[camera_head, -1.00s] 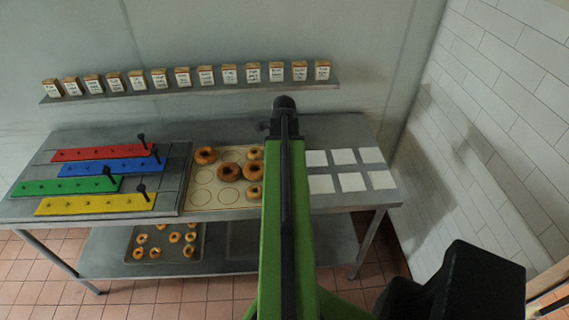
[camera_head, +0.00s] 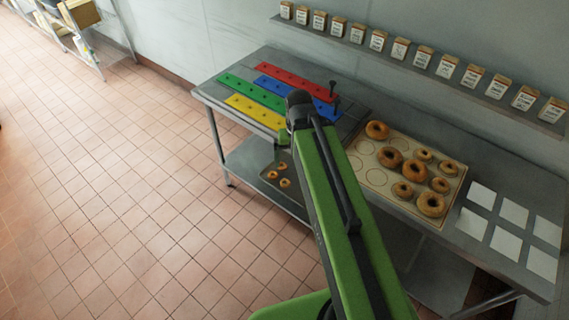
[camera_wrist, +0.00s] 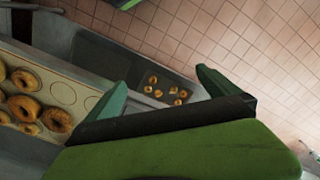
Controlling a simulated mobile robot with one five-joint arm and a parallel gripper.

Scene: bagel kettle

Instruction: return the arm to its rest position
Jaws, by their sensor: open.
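My green arm (camera_head: 345,210) reaches up and forward over the front edge of the steel table in the head view, its dark end in front of the yellow board. The jaws themselves are hidden there. In the wrist view my gripper (camera_wrist: 162,88) shows two green fingers spread apart, with nothing between them. Behind the fingers lie the floor and the lower shelf with a dark tray of small bagels (camera_wrist: 152,80). No object touches the fingers.
The table holds a tan mat (camera_head: 368,175) with several bagels, white squares (camera_head: 508,213) at right, and red (camera_head: 290,80), blue, green and yellow (camera_head: 255,112) boards at left. Small labelled boxes line a wall shelf (camera_head: 400,68). Tiled floor (camera_head: 120,170) at left is clear.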

